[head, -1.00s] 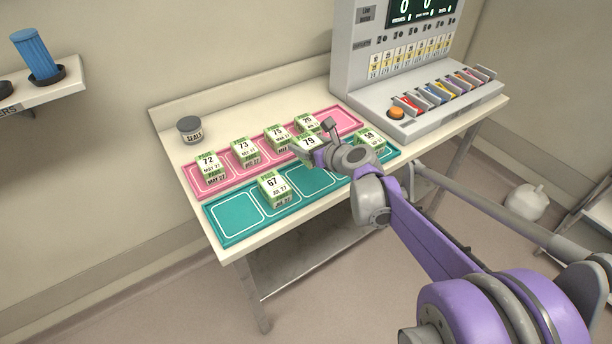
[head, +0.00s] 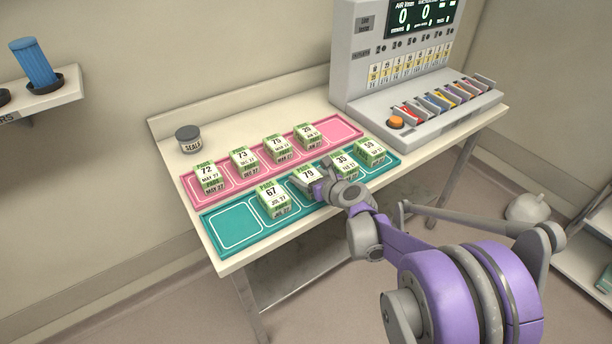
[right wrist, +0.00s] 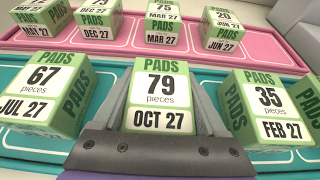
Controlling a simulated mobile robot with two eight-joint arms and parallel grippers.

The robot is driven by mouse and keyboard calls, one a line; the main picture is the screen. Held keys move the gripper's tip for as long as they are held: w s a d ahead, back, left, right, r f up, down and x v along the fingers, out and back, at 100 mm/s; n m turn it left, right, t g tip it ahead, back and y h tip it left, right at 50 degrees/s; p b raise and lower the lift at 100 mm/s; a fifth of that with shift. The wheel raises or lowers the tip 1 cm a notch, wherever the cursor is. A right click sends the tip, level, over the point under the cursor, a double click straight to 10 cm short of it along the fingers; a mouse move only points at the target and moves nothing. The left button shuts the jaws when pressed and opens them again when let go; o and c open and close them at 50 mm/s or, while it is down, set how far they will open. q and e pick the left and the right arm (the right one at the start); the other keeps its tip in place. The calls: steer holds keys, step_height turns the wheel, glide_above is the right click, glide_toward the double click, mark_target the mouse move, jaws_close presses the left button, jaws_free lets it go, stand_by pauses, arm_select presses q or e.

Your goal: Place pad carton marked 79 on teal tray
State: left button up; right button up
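Pad carton 79 (head: 307,174), a white box with a green top band, is over the teal tray (head: 216,241), in the row between carton 67 (head: 271,200) and carton 35 (head: 343,165). It looks level with them, but its base is hidden, so contact with the tray is unclear. My right gripper (head: 322,186) reaches it from the front. In the right wrist view, carton 79 (right wrist: 161,92) stands upright between both fingers, which lie close against its sides. My left gripper is not in view.
Carton 59 (head: 370,153) stands at the teal tray's right end; its left end slot is empty. The pink tray (head: 342,128) behind holds cartons 72, 73, 75 and 20, with its right end slot empty. A grey jar (head: 188,139) and a grey console (head: 352,75) stand on the table.

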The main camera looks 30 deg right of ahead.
steer(key=o, duration=0.4)
steer(key=shift+c, duration=0.2)
steer(key=shift+r, duration=0.1)
steer(key=shift+s+r, duration=0.2)
steer(key=a+p+v, duration=0.1)
steer(key=v, duration=1.1)
steer(key=s+a+f+n+g+y, duration=0.1)
steer(key=s+a+f+n+g, duration=0.25)
steer(key=a+n, duration=0.4)
steer(key=s+a+f+n+g+y, duration=0.15)
steer(key=s+a+n, duration=0.3)
steer(key=n, duration=0.65)
steer(key=s+a+f+n+g+h, duration=0.1)
steer(key=s+f+n, duration=0.1)
steer(key=s+n, duration=0.3)
steer(key=s+a+f+n+g+h, duration=0.1)
steer(key=s+n, duration=0.4)
steer(key=n, duration=0.6)
steer(key=shift+s+a+f+n+g+h, duration=0.25)
steer(key=shift+a+f+n+g+h, duration=0.15)
steer(key=shift+f+g+h, duration=0.35)
